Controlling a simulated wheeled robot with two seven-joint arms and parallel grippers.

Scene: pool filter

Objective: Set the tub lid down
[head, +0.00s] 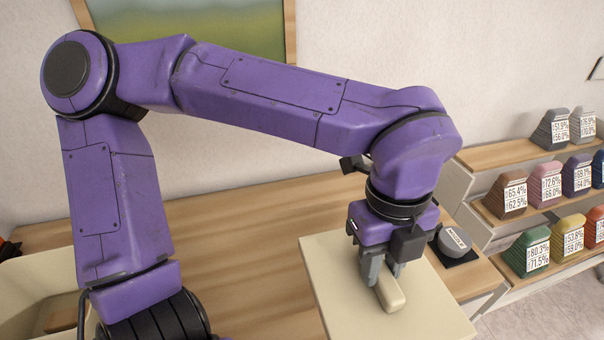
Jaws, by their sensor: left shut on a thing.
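The tub lid (345,290) is a flat, cream, square panel with a raised bar handle (390,295) in its middle. My left gripper (387,280) points down and is shut on this handle. The lid lies over the right end of the wooden table. I cannot tell whether it touches the table or hangs just above it, and its near edge runs out of view. A cream open-topped tub (25,310) is at the left edge, partly hidden by my left arm. My right gripper is not in view.
A grey rounded object with a label (453,240) sits on a black base just right of the lid. The wooden table (250,225) is bare left of the lid. Shelves of coloured, labelled blocks (537,252) stand at the right, by the wall.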

